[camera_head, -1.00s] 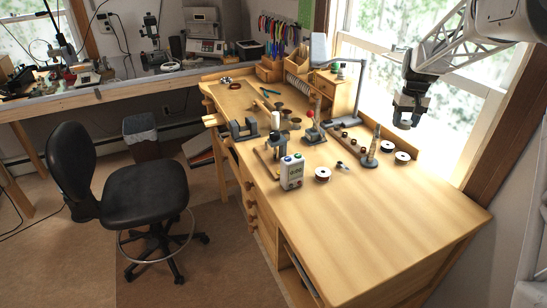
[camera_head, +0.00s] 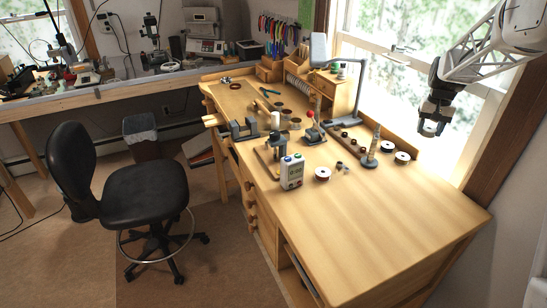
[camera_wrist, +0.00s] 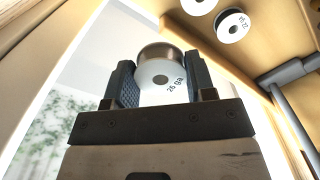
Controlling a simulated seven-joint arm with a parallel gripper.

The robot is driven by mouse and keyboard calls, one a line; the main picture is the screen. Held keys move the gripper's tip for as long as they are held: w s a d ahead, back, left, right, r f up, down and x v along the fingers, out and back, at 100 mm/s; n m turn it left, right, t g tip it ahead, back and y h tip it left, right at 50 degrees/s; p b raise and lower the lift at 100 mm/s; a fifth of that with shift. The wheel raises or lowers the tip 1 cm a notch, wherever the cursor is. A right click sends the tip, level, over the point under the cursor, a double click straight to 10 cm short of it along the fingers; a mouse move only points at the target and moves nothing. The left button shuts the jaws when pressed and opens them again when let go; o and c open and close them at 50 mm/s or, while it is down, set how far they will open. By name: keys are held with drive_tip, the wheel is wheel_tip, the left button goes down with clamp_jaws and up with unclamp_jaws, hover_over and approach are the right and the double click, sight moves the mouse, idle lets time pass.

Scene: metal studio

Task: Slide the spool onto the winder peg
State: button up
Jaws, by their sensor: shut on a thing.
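My gripper (camera_wrist: 158,88) is shut on a wire spool (camera_wrist: 162,80) in the wrist view. Its white round face, marked 26 Ga, looks toward the camera, and a brown-grey rim shows above. One finger is on each side of it. A small dark device with a red ball knob (camera_head: 311,114) stands mid-bench and may be the winder. Its peg is too small to make out.
Two white-faced spools (camera_head: 402,157) lie at the bench's right edge, and another spool (camera_head: 323,174) lies nearer the front. The front right bench top (camera_head: 400,215) is clear.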

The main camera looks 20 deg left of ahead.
idle(0.7)
drive_tip(key=a+r+n, duration=0.2)
drive_tip(key=a+r, duration=0.1)
drive_tip(key=a, duration=1)
drive_tip(key=a+r+n, duration=0.2)
drive_tip(key=a+n, duration=0.1)
drive_tip(key=a, duration=0.9)
drive_tip(key=a+r+n, duration=0.2)
drive_tip(key=a+r, duration=0.1)
drive_tip(key=a, duration=1)
drive_tip(key=shift+m, duration=0.5)
drive_tip(key=shift+s+a+f, duration=1.4)
drive_tip(key=shift+s+a, duration=0.75)
drive_tip(key=shift+s, duration=0.15)
drive_tip(key=shift+s+a+f, duration=1.35)
drive_tip(key=shift+s+a, duration=0.85)
drive_tip(key=shift+s, duration=0.15)
drive_tip(key=shift+s+a+f, duration=1.4)
drive_tip(key=shift+s+a, duration=0.75)
drive_tip(key=shift+s, duration=0.15)
drive_tip(key=shift+f, duration=0.15)
drive_tip(key=shift+f, duration=2.2)
drive_tip(key=shift+f, duration=2.05)
